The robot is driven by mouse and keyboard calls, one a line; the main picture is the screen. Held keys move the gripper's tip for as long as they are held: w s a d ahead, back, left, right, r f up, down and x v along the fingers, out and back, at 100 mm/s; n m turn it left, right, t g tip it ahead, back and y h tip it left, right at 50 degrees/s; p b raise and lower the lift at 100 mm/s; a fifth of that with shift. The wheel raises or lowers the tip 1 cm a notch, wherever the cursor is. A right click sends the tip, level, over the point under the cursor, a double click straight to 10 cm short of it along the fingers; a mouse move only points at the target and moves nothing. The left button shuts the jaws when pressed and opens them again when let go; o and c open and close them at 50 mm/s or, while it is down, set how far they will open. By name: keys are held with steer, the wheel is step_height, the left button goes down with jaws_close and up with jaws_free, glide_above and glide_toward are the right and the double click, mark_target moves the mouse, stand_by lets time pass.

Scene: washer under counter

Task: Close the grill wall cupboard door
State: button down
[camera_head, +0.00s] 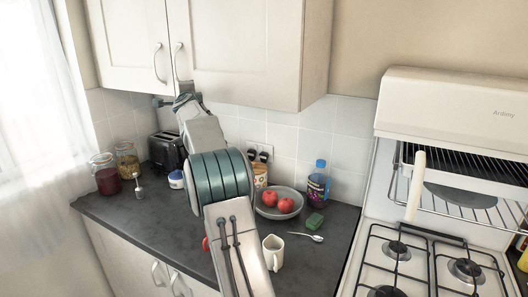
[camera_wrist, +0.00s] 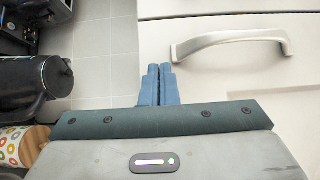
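A cream wall cupboard (camera_head: 240,45) hangs at the top of the head view, with a left door (camera_head: 125,40) and a right door (camera_head: 225,45). Each has a bow handle near the middle seam: the left handle (camera_head: 158,63) and the right handle (camera_head: 179,61). Both doors look flush or nearly so; I cannot tell a small gap. My gripper (camera_wrist: 158,78) has its blue fingers together and empty, by the lower door edge in the wrist view. One handle (camera_wrist: 232,42) shows there, apart from the fingers. In the head view my arm hides part of the gripper, below the cupboard.
The counter (camera_head: 110,215) below holds a toaster (camera_head: 166,150), jars (camera_head: 106,175), a fruit bowl (camera_head: 288,207), a bottle (camera_head: 318,184) and a mug (camera_head: 273,252). The cooker with its grill hood (camera_head: 450,105) stands at right. A tiled wall (camera_head: 345,130) is behind.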

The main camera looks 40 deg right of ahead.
steer(key=s+a+f+n+g+y+b, duration=0.1)
steer(key=s+a+n+y, duration=0.25)
steer(key=s+a, duration=0.55)
steer(key=s+a+f+n+y+b, duration=0.1)
steer(key=s+a+f+n+y, duration=0.15)
steer(key=s+a+n, duration=0.65)
steer(key=s+a+f+n+g+y, duration=0.3)
steer(key=s+a+f+g, duration=0.1)
steer(key=s+a+f, duration=0.4)
steer(key=s+f+n+g, duration=0.2)
steer(key=s+f, duration=0.3)
steer(key=s, duration=0.4)
steer(key=s+f+n+g+h, duration=0.1)
steer(key=s+f, duration=0.4)
steer(key=s, duration=0.5)
steer(key=s+d+f+n+g+h, duration=0.1)
steer(key=s+f+n+g, duration=0.3)
steer(key=s, duration=0.5)
steer(key=shift+s+f+g, duration=0.4)
steer(key=shift+f+g, duration=0.1)
steer(key=shift+f, duration=0.4)
steer(key=shift+s, duration=0.1)
